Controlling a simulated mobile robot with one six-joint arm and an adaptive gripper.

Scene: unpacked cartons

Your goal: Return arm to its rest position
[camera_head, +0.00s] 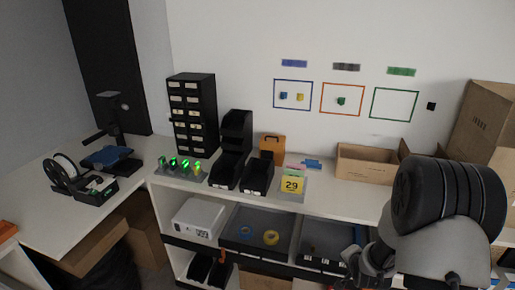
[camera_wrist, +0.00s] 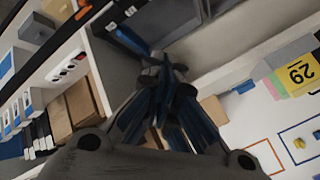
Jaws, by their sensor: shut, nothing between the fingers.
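My gripper (camera_wrist: 163,72) is in the lower middle of the wrist view, its dark fingers drawn together with nothing between them. In the head view my arm stands at the right, in front of the worktop. My gripper (camera_head: 358,258) hangs low there, in front of the shelf under the worktop, partly hidden by my own arm. It appears apart from the trays, though the exact gap is hard to tell.
The white worktop (camera_head: 335,193) bears black bins (camera_head: 256,177), an open carton (camera_head: 363,164) and a yellow "29" sign (camera_head: 292,185). Grey trays (camera_head: 286,243) sit on the shelf below. Tall cartons (camera_head: 484,127) stand at the right. The wall above the worktop is flat.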

